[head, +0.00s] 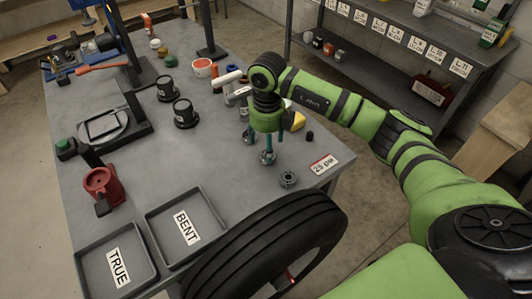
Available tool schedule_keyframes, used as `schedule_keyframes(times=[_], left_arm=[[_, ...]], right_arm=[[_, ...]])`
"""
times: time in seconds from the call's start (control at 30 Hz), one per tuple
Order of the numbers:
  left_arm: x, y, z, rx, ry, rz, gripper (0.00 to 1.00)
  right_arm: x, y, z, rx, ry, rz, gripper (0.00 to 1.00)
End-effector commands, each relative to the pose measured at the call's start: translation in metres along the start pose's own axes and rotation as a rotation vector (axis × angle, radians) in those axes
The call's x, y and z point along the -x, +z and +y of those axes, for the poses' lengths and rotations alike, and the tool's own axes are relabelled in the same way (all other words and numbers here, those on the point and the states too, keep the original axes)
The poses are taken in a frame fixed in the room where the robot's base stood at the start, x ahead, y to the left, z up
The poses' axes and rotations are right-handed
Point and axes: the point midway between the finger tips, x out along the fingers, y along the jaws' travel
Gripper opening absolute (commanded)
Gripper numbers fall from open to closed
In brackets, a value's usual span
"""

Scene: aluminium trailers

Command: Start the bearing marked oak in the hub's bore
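My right arm comes in from the right, and its gripper (262,147) points down over the right part of the grey table. Small ring-like metal shapes show at its lower end, and I cannot tell whether they are fingertips or bearings. A small metal ring, like a bearing (288,179), lies on the table just in front of the gripper, apart from it. No oak marking is readable. A black tyre (230,262) stands at the near table edge; its hub and bore are mostly hidden. My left gripper is not in view.
Trays marked TRUE (88,283) and BENT (160,222) lie at the near left. A red tool (101,185), black cylindrical parts (184,113) and a white-and-red cup (203,68) stand on the table. A labelled shelf (400,38) is behind.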

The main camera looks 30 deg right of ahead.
Motion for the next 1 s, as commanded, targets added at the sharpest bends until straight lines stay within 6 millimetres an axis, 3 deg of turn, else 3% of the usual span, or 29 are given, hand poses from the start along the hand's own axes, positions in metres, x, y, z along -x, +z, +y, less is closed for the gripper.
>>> schedule_keyframes(times=[0.1,0.23,0.53,0.7,1.0], left_arm=[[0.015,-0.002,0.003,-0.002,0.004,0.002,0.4],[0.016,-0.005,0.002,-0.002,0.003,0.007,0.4],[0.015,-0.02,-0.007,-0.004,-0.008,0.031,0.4],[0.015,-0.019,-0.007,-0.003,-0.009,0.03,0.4],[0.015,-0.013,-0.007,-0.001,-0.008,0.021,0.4]], right_arm=[[-0.016,-0.004,-0.002,-0.001,0.002,0.006,0.7],[-0.034,-0.003,-0.001,0.001,0.003,0.003,0.7],[-0.04,-0.002,-0.002,0.001,0.003,0.0,0.7],[-0.04,-0.002,-0.002,0.001,0.003,0.0,0.07],[-0.039,-0.002,-0.002,0.001,0.003,-0.001,0.07]])
